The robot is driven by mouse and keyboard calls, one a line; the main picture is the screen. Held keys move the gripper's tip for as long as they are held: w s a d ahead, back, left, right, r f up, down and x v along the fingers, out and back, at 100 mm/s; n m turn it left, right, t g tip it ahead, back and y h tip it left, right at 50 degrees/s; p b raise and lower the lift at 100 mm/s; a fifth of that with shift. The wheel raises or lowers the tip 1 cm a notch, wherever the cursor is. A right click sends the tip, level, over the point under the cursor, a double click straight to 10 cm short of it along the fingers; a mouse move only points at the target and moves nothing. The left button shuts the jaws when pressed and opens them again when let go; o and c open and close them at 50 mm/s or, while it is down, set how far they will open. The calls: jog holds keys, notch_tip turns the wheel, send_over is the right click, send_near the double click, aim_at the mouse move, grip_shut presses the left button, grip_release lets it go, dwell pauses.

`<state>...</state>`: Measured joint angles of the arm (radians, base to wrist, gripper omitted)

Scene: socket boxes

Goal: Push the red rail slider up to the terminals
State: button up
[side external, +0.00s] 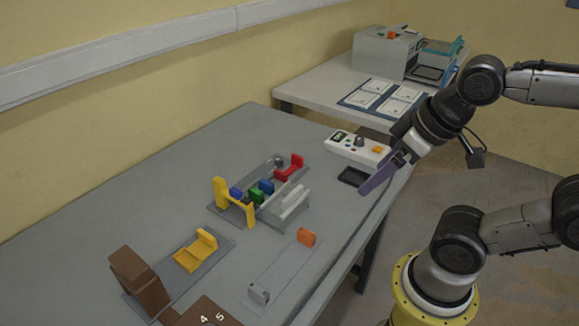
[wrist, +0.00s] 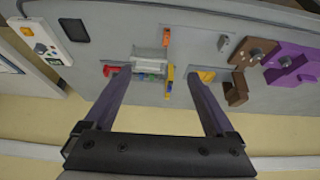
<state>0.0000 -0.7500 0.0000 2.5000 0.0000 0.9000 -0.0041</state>
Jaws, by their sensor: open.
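The red rail slider (side external: 290,168) sits at the far right end of a grey rail base (side external: 228,216). It also shows in the wrist view (wrist: 109,71), beside the tip of the left finger, which partly covers it. Blue and green terminals (side external: 266,186) stand on the base to its left, with a gap between; they look small in the wrist view (wrist: 150,77). A yellow post frame (side external: 221,190) stands at the base's left end. My gripper (side external: 363,191) is open and empty, raised to the right of the rail, its purple fingers spread wide in the wrist view (wrist: 159,77).
A control box (side external: 358,149) and a black tray (side external: 353,177) are behind, near my gripper. Yellow (side external: 195,250), orange (side external: 306,237) and brown (side external: 138,280) fixtures stand in front. Table is clear on the left.

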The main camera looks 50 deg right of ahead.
jog(key=shift+c, duration=1.2)
jog(key=w+r+n, duration=0.1)
jog(key=w+r+n+t, duration=0.1)
jog(key=shift+w+a+r, duration=0.25)
jog(key=shift+a+r, duration=0.1)
jog(key=shift+a, duration=0.05)
jog(key=c, duration=0.3)
jog(key=w+r+n, duration=0.1)
jog(key=w+r, duration=0.2)
jog(key=w, duration=0.2)
jog(key=shift+c, duration=0.2)
jog(key=m+g, duration=0.2)
jog(key=m, duration=0.1)
send_over(297, 155)
jog(key=s, duration=0.6)
notch_tip(297, 155, down, 15)
jog(key=x, duration=1.2)
jog(key=shift+w+f, duration=0.2)
jog(key=shift+w, duration=0.05)
grip_shut()
